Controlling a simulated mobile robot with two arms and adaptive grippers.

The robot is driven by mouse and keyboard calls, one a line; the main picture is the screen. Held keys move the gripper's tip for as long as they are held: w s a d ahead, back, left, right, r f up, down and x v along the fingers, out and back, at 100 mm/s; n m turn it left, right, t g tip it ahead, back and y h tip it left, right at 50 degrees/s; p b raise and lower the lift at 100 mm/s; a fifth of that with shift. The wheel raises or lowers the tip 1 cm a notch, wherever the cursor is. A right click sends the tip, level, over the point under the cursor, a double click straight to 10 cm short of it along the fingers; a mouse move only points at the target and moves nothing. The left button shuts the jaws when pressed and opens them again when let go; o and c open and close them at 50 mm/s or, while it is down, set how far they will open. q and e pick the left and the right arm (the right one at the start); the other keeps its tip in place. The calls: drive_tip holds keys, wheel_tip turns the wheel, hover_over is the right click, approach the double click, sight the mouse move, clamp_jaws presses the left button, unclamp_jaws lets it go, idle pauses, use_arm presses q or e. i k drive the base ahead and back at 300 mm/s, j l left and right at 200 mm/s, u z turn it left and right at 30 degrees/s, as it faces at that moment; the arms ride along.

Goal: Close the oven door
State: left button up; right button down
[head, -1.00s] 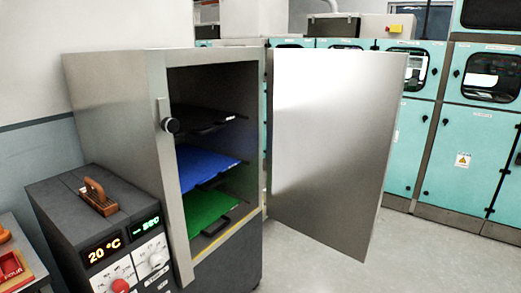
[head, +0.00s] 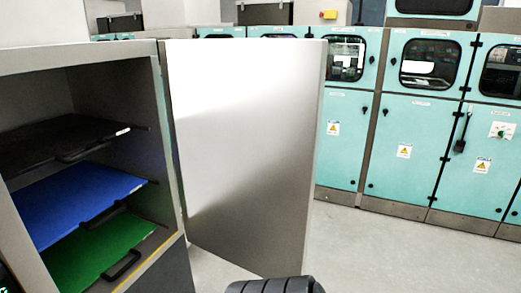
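The oven (head: 172,140) stands at the left of the head view with its front open. Its metal door (head: 248,150) is swung wide open, hinged at the right side of the opening. Inside, a black tray (head: 65,140), a blue tray (head: 80,198) and a green tray (head: 95,250) lie on separate levels. A dark ribbed part, seemingly of my own arm, shows at the bottom edge below the door. Neither gripper's fingers are in view.
Teal cabinets (head: 418,150) with windows and warning labels line the back and right. The grey floor (head: 385,245) between the door and the cabinets is clear.

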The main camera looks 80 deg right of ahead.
sight(244, 116)
drive_tip(key=k+l, duration=0.1)
drive_tip(key=l, duration=0.4)
drive_tip(key=k+l, duration=0.1)
drive_tip(key=l, duration=0.45)
drive_tip(key=k+l, duration=0.1)
drive_tip(key=l, duration=0.4)
drive_tip(key=k+l, duration=0.15)
drive_tip(key=l, duration=0.35)
drive_tip(key=k+l, duration=0.1)
drive_tip(key=l, duration=0.45)
drive_tip(key=k+l, duration=0.1)
drive_tip(key=l, duration=0.4)
drive_tip(key=k+l, duration=0.1)
drive_tip(key=l, duration=0.4)
drive_tip(key=k+l, duration=0.1)
drive_tip(key=l, duration=0.45)
